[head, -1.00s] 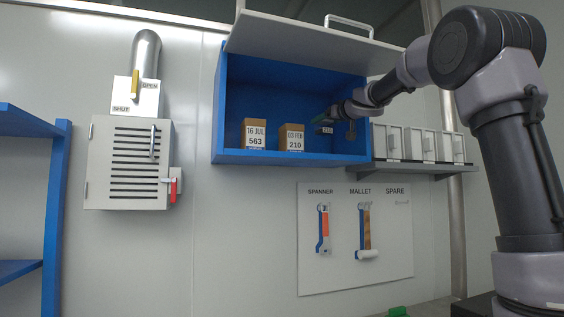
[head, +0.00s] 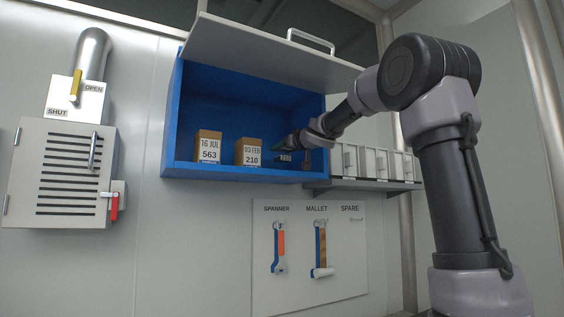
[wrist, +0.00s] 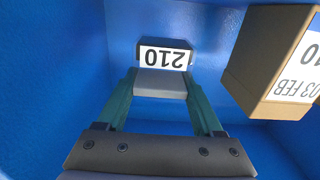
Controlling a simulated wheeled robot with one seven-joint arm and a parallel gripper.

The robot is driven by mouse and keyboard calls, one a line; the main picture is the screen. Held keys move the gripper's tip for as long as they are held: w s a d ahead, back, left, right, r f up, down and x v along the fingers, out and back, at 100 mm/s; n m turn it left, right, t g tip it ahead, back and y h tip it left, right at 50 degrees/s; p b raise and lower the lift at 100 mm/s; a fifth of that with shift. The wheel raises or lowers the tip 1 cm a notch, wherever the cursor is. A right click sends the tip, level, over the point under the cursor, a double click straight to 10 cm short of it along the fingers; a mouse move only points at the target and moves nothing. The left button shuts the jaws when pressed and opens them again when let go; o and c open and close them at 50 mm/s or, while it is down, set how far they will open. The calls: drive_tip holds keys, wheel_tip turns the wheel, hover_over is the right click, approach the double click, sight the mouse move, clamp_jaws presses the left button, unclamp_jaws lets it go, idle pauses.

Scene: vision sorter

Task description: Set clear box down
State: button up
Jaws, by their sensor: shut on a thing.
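My gripper (wrist: 160,84) is inside the blue cabinet, at its right end, with its two green fingers shut on a small grey block (wrist: 160,82). A white label reading 210, upside down in the wrist view, is on the block's dark far face. In the head view the gripper (head: 296,140) is small, and the block (head: 285,157) shows as a dark piece with a label just below it. I cannot tell whether it touches the cabinet floor. No see-through box can be made out. A brown box marked 03 FEB 210 (head: 248,151) stands beside the gripper; it also shows in the wrist view (wrist: 262,60).
The blue cabinet (head: 170,130) has its lid (head: 255,50) raised. A brown box marked 16 JUL 563 (head: 208,146) stands further left inside. A shelf with white bins (head: 372,162) adjoins at right. A tool board (head: 345,260) hangs below, and a vented panel (head: 60,175) is at left.

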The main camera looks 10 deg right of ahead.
sight(286, 159)
drive_tip(key=shift+f, duration=2)
drive_tip(key=shift+f, duration=0.1)
drive_tip(key=o, duration=1.4)
drive_tip(key=shift+c, duration=0.2)
